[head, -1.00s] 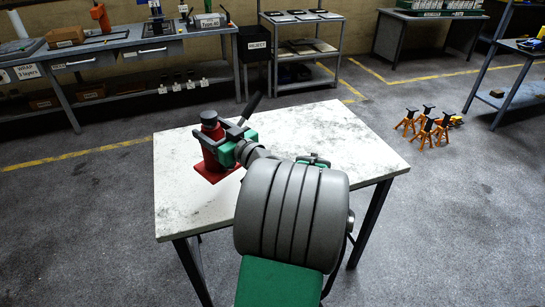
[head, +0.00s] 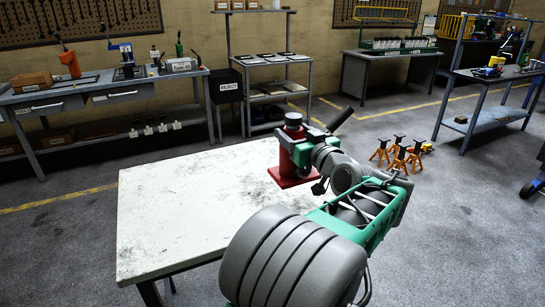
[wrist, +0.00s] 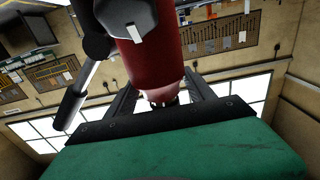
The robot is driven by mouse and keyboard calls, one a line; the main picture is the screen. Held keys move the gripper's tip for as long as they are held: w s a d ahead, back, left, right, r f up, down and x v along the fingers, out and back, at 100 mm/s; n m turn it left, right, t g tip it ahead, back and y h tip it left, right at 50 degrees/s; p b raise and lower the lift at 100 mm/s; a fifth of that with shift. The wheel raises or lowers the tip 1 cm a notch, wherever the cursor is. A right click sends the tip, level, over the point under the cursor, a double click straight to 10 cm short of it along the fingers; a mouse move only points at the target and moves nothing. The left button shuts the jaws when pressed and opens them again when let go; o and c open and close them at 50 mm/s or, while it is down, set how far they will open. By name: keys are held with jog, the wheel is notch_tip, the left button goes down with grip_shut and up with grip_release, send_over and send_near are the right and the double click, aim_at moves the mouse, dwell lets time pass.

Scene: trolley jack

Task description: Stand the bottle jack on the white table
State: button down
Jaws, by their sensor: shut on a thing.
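The red bottle jack (head: 291,155) is upright, its square red base over the white table (head: 165,215) towards the back right. I cannot tell whether the base touches the tabletop or is slightly above it. The jack has a dark cap, and a black handle slants up to the right. My gripper (head: 309,157) is shut on the jack's body from the right. In the wrist view, the red body (wrist: 155,65) is between my two dark fingers, with the handle (wrist: 75,95) at the left.
The left and middle of the white table are bare. A workbench (head: 100,97) with tools stands behind at the left, and a shelf rack (head: 275,80) behind the table. Orange jack stands (head: 398,153) are on the floor at the right.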

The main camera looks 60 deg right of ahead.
jog(key=w+a+f, duration=0.1)
jog(key=w+f, duration=1)
jog(key=w, duration=0.1)
jog(key=shift+a+f+b, duration=0.15)
jog(key=shift+f+b, duration=0.1)
jog(key=shift+b, duration=0.15)
jog(key=shift+w+f, duration=0.1)
jog(key=shift+f, duration=0.05)
jog(key=c, duration=0.8)
grip_release()
jog(key=shift+f, duration=0.3)
jog(key=o, duration=0.4)
jog(key=shift+o, duration=0.2)
jog(key=shift+r, duration=0.1)
